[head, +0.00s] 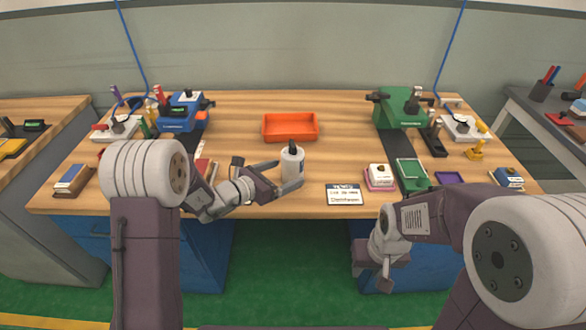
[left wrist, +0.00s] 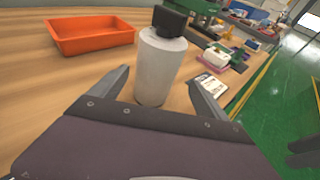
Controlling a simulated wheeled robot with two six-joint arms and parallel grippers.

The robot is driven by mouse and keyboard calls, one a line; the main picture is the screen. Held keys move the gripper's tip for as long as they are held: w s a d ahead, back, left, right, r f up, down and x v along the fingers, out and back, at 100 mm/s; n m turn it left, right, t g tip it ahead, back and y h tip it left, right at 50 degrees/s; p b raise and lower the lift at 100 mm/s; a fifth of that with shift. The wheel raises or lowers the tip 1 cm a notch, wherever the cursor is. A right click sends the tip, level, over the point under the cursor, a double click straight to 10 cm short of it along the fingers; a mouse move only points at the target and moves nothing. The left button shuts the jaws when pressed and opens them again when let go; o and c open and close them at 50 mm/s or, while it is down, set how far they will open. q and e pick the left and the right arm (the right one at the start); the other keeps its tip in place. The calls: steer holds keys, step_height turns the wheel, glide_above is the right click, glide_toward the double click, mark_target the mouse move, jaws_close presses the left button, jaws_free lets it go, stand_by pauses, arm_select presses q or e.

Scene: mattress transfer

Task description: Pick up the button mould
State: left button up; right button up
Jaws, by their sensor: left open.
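No thing in view can be told for certain as the button mould. A white block on a pink base (head: 380,176) sits near the table's front edge, right of centre; it also shows small in the left wrist view (left wrist: 217,56). My left gripper (head: 301,172) is open, with its fingers on either side of a white bottle with a black cap (head: 291,165). In the left wrist view, the bottle (left wrist: 157,65) stands upright between the fingers; contact cannot be told. My right gripper (head: 376,280) hangs low before the table's front edge, its fingers unclear.
An orange tray (head: 290,138) lies behind the bottle. A white card (head: 344,195) lies right of it at the front edge. A green tray (head: 411,173) and a purple tray (head: 449,178) lie further right. Blue (head: 184,112) and green (head: 401,107) machines stand at the back.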

arm_select(q)
steer(key=x, duration=0.5)
steer(key=shift+w+a, duration=0.2)
steer(key=shift+w, duration=0.1)
steer(key=shift+c, duration=0.4)
steer(key=shift+r, duration=0.1)
jaws_close()
